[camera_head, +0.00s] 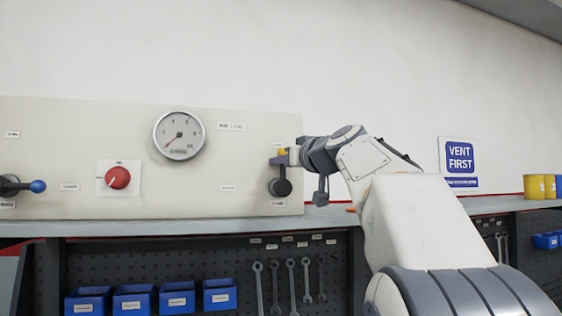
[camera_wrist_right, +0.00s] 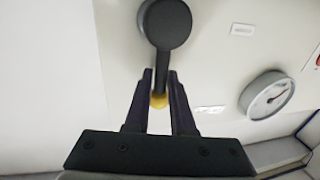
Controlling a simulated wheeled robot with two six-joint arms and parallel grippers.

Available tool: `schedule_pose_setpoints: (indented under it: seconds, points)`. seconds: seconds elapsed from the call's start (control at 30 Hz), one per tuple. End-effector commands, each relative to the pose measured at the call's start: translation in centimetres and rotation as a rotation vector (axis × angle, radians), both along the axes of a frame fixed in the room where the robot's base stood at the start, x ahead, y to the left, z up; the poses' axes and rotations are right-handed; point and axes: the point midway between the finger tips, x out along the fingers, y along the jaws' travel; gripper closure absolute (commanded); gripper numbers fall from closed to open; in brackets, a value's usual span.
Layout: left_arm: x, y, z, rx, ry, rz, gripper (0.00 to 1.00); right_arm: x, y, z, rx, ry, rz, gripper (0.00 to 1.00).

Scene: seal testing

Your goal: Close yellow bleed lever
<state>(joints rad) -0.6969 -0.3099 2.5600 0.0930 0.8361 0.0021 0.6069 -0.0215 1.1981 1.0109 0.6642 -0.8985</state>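The yellow bleed lever has a round black hub (camera_head: 280,187) low on the right end of the beige panel, and its yellow tip (camera_head: 281,151) is above the hub, so the lever points up. My right gripper (camera_head: 283,159) reaches in from the right at the tip. In the right wrist view the black hub (camera_wrist_right: 165,22) is at the top, and the yellow tip (camera_wrist_right: 159,100) sits between the two fingers of my right gripper (camera_wrist_right: 160,76). The fingers look closed on the handle, with hardly any gap. My left gripper is not in view.
The panel (camera_head: 240,160) carries a gauge (camera_head: 180,135), a red knob (camera_head: 117,178) and a blue-tipped lever (camera_head: 37,186) at far left. Blue bins (camera_head: 135,300) and wrenches (camera_head: 290,280) are below the shelf. Yellow cans (camera_head: 535,187) stand at right.

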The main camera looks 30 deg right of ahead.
Motion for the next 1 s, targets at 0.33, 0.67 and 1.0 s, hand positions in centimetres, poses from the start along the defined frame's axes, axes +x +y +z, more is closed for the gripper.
schedule_pose_setpoints:
  seconds: [0.33, 0.67, 1.0]
  points:
    - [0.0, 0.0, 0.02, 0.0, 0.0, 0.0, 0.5, -0.07, 0.0, 0.17, 0.0, -0.004, -0.001, 1.0]
    - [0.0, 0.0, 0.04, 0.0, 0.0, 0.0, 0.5, -0.12, 0.01, 0.35, 0.0, -0.008, -0.002, 1.0]
    - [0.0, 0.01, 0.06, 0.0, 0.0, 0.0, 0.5, -0.18, 0.02, 0.52, -0.002, -0.011, -0.003, 1.0]
